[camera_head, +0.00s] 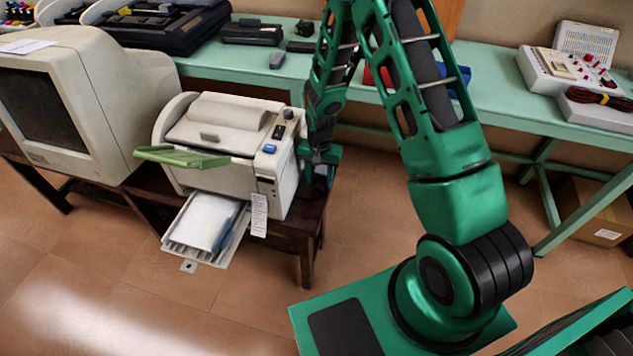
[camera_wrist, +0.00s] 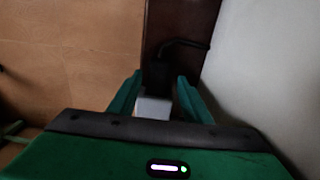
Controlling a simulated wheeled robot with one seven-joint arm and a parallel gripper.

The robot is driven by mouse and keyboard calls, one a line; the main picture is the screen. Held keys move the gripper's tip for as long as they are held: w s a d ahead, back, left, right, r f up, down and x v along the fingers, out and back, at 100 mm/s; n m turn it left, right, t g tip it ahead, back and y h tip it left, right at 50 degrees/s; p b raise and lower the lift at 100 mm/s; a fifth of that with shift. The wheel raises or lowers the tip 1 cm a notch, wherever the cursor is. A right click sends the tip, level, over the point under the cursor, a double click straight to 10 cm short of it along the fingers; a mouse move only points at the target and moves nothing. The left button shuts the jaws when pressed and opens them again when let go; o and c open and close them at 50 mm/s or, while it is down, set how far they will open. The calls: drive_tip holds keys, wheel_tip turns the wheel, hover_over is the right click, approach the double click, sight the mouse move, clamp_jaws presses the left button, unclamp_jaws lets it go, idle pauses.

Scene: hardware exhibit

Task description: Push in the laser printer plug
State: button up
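The laser printer (camera_head: 225,150) is an off-white machine on a dark wooden table, with a green flap raised at its front and a paper tray (camera_head: 205,225) sticking out below. My gripper (camera_head: 318,180) points down beside the printer's right side. In the wrist view my gripper (camera_wrist: 156,92) has its two green fingers apart. A dark plug-like block (camera_wrist: 157,73) with a black cable (camera_wrist: 185,43) shows at the fingertips, with a pale block (camera_wrist: 153,109) between the fingers. I cannot tell whether either finger touches them, or how deep the plug sits.
The printer's pale side wall (camera_wrist: 255,70) is close at the right in the wrist view. The dark table edge (camera_head: 305,235) is narrow here, with open floor (camera_head: 380,215) beyond. An old monitor (camera_head: 70,100) stands left of the printer. A green bench (camera_head: 490,90) runs behind.

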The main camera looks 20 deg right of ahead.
sight(319, 182)
drive_tip(key=shift+s, duration=0.15)
drive_tip(key=shift+r, duration=0.5)
wheel_tip(319, 182, up, 10)
drive_tip(key=shift+f, duration=0.15)
idle(0.3)
